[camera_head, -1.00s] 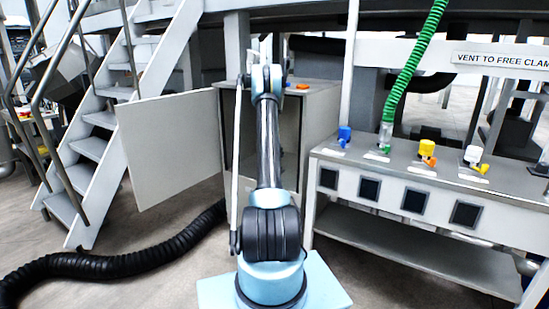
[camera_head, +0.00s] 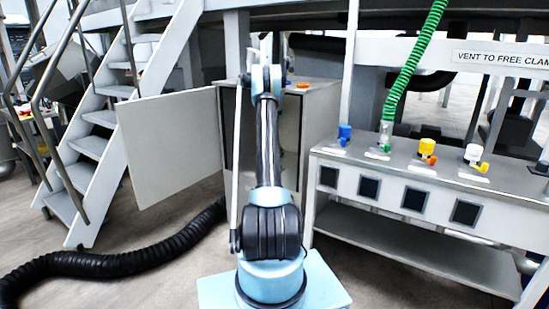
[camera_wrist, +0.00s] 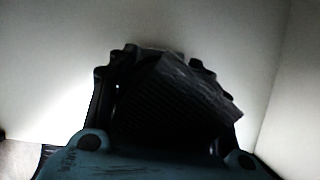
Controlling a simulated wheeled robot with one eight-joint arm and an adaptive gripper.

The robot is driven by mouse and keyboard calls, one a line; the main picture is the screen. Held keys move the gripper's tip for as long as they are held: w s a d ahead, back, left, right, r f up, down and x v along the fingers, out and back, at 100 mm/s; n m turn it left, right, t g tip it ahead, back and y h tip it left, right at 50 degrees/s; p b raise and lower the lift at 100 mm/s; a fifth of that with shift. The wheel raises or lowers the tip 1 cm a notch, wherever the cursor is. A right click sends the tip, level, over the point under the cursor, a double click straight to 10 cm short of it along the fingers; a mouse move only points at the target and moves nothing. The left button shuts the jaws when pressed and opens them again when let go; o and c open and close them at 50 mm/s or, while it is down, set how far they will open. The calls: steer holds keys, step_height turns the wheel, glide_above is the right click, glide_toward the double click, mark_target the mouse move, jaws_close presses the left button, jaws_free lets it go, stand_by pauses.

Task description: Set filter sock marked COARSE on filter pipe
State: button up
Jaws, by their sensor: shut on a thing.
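In the wrist view my gripper (camera_wrist: 160,72) is shut on a dark, ribbed thing (camera_wrist: 178,100), which sits tilted between the fingers. It is dim, and I cannot read any marking on it or tell whether it is the COARSE filter sock. Pale plain surfaces lie around the gripper there. In the head view my gripper is hidden behind my own arm, which reaches toward the open grey cabinet (camera_head: 318,115). I cannot make out the filter pipe in either view.
The cabinet's pale door (camera_head: 168,145) stands open to the left. Metal stairs (camera_head: 100,120) rise beyond it. A black corrugated hose (camera_head: 120,262) lies on the floor. At right, a bench (camera_head: 400,165) carries blue, yellow and white fittings and a green coiled hose (camera_head: 412,70).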

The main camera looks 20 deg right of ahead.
steer(key=shift+f, duration=0.3)
stand_by(0.5)
steer(key=o, duration=1.3)
steer(key=v, duration=1.2)
steer(key=shift+f, duration=0.1)
